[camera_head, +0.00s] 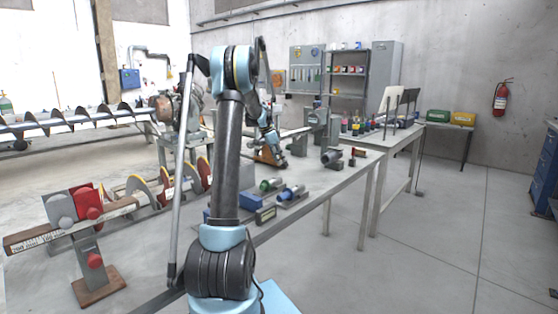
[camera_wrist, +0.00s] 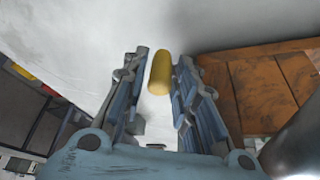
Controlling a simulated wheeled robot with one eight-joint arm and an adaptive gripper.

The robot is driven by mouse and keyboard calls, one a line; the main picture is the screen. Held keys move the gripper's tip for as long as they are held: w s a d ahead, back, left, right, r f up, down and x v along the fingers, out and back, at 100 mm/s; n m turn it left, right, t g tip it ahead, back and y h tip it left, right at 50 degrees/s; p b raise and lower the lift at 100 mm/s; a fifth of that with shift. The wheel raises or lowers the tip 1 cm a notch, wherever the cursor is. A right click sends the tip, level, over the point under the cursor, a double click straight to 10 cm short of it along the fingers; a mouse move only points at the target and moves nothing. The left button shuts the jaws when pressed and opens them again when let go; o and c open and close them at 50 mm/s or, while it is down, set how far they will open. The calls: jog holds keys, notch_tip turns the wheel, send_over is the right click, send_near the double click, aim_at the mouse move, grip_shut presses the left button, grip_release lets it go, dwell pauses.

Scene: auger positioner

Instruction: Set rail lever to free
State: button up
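A yellow rounded cylinder (camera_wrist: 160,73), possibly a lever grip, stands between the tips of my gripper (camera_wrist: 162,80) in the wrist view. My gripper's two fingers are apart, with a visible gap on the cylinder's left side; the right finger is close to it. I cannot tell whether the cylinder is fully between the fingers or just beyond them. In the head view my gripper (camera_head: 273,148) points down beside an orange-brown block (camera_head: 265,156) at the workbench's far side. The rail lever itself cannot be made out clearly there, as my arm covers part of the area.
An orange-brown wooden surface (camera_wrist: 262,88) lies right of the fingers in the wrist view. The workbench (camera_head: 335,178) carries blue and green-ended clamp-like parts (camera_head: 291,194) nearer me. A stand with red and grey blocks (camera_head: 88,205) is at left. The floor at right is clear.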

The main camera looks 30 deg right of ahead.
jog(key=shift+d, duration=0.1)
jog(key=v, duration=1.2)
jog(key=shift+f, duration=0.1)
